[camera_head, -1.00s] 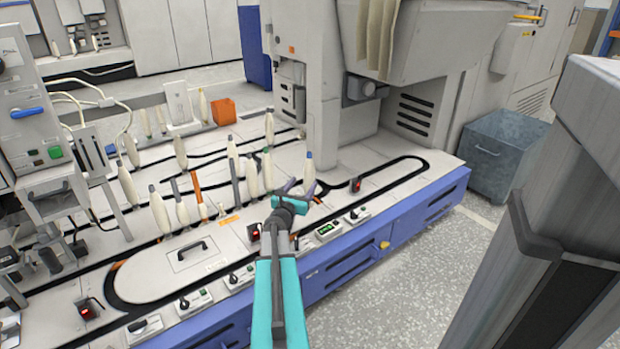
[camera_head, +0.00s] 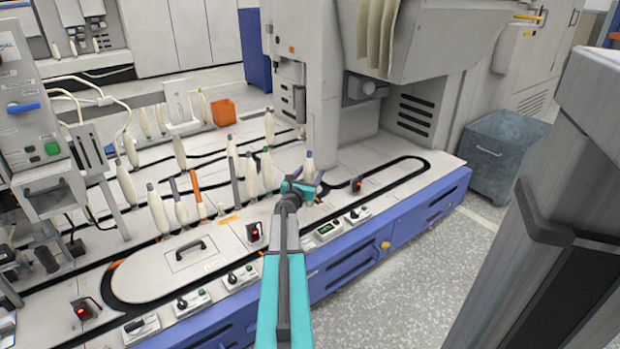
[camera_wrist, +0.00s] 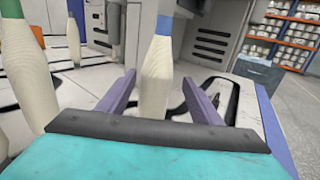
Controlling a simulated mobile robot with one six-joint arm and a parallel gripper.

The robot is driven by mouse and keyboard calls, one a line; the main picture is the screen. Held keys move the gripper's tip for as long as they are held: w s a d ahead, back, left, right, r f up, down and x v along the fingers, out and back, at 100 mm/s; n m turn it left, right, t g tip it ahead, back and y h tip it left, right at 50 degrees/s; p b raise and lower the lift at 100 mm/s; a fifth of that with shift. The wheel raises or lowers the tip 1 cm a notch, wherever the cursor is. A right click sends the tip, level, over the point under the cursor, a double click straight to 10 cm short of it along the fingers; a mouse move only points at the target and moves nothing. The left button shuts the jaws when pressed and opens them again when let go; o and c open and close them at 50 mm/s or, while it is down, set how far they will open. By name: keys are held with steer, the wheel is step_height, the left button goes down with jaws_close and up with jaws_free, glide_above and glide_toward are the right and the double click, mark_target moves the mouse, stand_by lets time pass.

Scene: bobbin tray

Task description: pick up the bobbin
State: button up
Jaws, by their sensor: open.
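A cream bobbin with a blue top (camera_wrist: 156,75) stands upright in the middle of the wrist view, between the two purple fingers of my gripper (camera_wrist: 158,98). The fingers are open, with a gap on each side of the bobbin. Its lower end is hidden behind the dark edge of my gripper. In the head view the same bobbin (camera_head: 309,164) stands just beyond my gripper (camera_head: 305,187), which hides its lower part.
A bobbin with a green top (camera_wrist: 27,70) stands close on the left in the wrist view. Several other bobbins stand along the dark track further left. A machine column (camera_head: 338,90) rises behind.

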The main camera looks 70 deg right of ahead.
mark_target(308, 174)
steer(key=shift+d, duration=0.1)
stand_by(0.3)
steer(key=shift+w+d+f+b, duration=0.2)
steer(key=shift+d+b, duration=0.25)
steer(key=shift+d, duration=0.25)
steer(key=shift+w+d+f+b, duration=0.15)
steer(key=shift+d+b, duration=0.25)
steer(key=shift+d, duration=0.3)
steer(key=shift+d+r+b, duration=0.2)
steer(key=shift+d+b, duration=0.15)
steer(key=shift+d, duration=0.75)
steer(key=c, duration=1.2)
steer(key=shift+r, duration=0.1)
step_height(308, 174, up, 28)
steer(key=p, duration=1.3)
